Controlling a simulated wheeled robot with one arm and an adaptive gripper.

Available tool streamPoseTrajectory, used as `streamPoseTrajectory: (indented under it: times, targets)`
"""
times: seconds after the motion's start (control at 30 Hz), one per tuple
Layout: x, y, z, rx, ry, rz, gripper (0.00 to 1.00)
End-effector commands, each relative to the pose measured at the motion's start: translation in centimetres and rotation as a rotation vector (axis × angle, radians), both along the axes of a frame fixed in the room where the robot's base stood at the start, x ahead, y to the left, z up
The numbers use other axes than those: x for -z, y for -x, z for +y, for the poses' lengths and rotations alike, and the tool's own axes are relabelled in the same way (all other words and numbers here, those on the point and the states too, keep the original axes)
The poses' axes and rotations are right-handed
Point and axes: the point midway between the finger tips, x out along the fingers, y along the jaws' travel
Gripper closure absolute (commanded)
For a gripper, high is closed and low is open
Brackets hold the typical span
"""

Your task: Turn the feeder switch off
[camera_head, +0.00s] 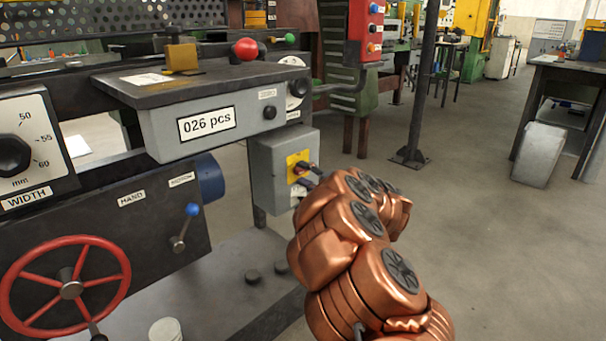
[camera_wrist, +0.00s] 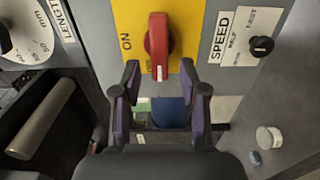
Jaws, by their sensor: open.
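The feeder switch shows in the wrist view as a red handle (camera_wrist: 158,48) on a yellow plate (camera_wrist: 185,18). The handle lies along the picture's vertical. An ON label is left of it; other lettering at its lower end is partly hidden. My gripper (camera_wrist: 160,82) is open and empty, with its two fingers spread either side of the handle's lower end. I cannot tell whether they touch it. In the head view the yellow plate (camera_head: 293,160) is on a grey box (camera_head: 268,178), and my gripper (camera_head: 309,174) is right in front, hiding part of the switch.
A SPEED knob (camera_wrist: 261,46) is right of the switch in the wrist view. In the head view, a counter box (camera_head: 160,125) and a red handwheel (camera_head: 70,290) stand to the left. The floor to the right is open, with a dark post (camera_head: 422,90).

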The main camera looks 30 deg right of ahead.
Motion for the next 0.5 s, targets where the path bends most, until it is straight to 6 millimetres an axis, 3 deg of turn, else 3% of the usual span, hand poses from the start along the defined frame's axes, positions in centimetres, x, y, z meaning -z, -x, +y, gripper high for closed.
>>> streamPoseTrajectory:
  times: [0.5]
  targets:
    - [0.0,8.9,-2.3,0.007,0.0,0.002,0.57]
